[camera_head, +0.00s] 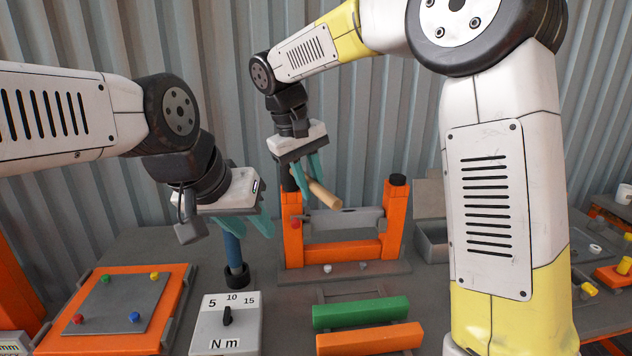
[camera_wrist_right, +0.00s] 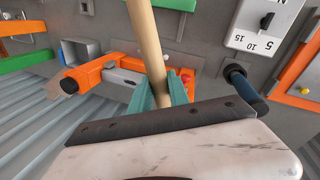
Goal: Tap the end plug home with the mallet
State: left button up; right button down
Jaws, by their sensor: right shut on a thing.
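My right gripper (camera_head: 308,180) is shut on the mallet's pale wooden handle (camera_head: 324,195), beside the upper left of an orange frame. In the right wrist view the handle (camera_wrist_right: 149,45) runs up from between the teal fingers (camera_wrist_right: 165,88). The mallet's head cannot be made out. The orange frame (camera_head: 293,242) has two posts and a grey crossbar (camera_head: 345,221). A black cap (camera_head: 398,179) tops its right post. A dark piece (camera_head: 288,182) shows at the left post's top, partly hidden; I cannot tell whether it is the end plug. My left gripper (camera_head: 236,222) is open, fingers apart.
A blue-handled tool (camera_head: 233,250) stands in a black holder below my left gripper. A torque dial box (camera_head: 226,325), an orange-edged tray (camera_head: 178,300), green (camera_head: 360,313) and orange bars (camera_head: 370,338) lie in front. A grey bin (camera_head: 431,240) stands right of the frame.

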jog(key=shift+r, duration=2)
